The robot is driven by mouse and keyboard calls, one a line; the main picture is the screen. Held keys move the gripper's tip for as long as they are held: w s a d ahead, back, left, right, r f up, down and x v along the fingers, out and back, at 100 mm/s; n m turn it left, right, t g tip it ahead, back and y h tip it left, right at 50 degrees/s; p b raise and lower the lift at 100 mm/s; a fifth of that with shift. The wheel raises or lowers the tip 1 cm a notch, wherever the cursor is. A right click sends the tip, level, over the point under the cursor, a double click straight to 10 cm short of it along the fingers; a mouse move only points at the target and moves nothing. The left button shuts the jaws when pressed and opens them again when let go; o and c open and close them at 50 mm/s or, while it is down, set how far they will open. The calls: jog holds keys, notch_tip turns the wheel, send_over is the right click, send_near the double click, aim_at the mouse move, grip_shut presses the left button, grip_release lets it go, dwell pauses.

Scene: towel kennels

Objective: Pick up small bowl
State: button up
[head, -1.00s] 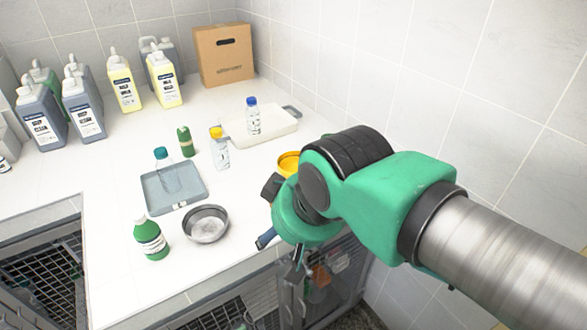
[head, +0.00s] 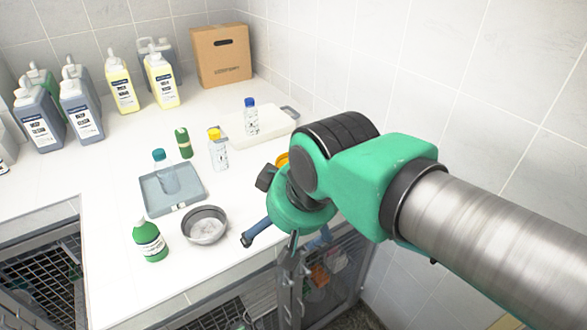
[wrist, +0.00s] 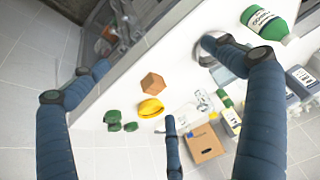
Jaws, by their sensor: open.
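The small bowl (head: 205,226) is grey and metallic. It stands upright on the white counter near the front edge, right of a green bottle. My gripper (head: 282,236) is just right of the bowl in the head view, apart from it, with one dark blue finger pointing toward it. My arm hides part of the gripper. The bowl (wrist: 208,44) shows there partly behind the right-hand finger; I cannot tell touching from this view.
A green bottle (head: 150,241) and a grey tray (head: 157,204) holding a clear bottle stand close to the bowl. A yellow object (wrist: 151,107) and a brown block (wrist: 152,83) are near the gripper. Large jugs and a cardboard box (head: 223,56) stand at the back.

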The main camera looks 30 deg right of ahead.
jog(key=w+d+r+n+g+p, duration=0.1)
jog(key=w+d+r+p, duration=0.15)
jog(key=w, duration=0.35)
jog(key=w+d+r+g+p, duration=0.1)
jog(key=w+d+p, duration=0.1)
jog(key=w+d, duration=0.3)
jog(key=w+d+r+n+p, duration=0.1)
jog(key=w+d+p, duration=0.2)
jog(key=w, duration=0.4)
jog(key=w+d+f+n+g+p, duration=0.2)
jog(key=w+d+f+p, duration=0.3)
jog(key=w+d, duration=0.6)
jog(key=shift+w+d+f+y, duration=0.15)
jog(key=shift+d+f+y, duration=0.15)
jog(key=shift+d+f, duration=0.75)
jog(key=shift+d+r, duration=0.1)
jog(key=shift+d, duration=0.05)
jog(key=shift+w+a+f+b, duration=0.1)
jog(key=shift+w+f, duration=0.05)
jog(key=shift+f, duration=1.25)
jog(key=shift+w+a+f+b, duration=0.1)
jog(key=shift+w+f, duration=0.1)
jog(key=shift+f, duration=1.15)
jog(key=shift+w+f+b, duration=0.1)
jog(key=shift+w+f, duration=0.05)
jog(key=shift+f, duration=1.25)
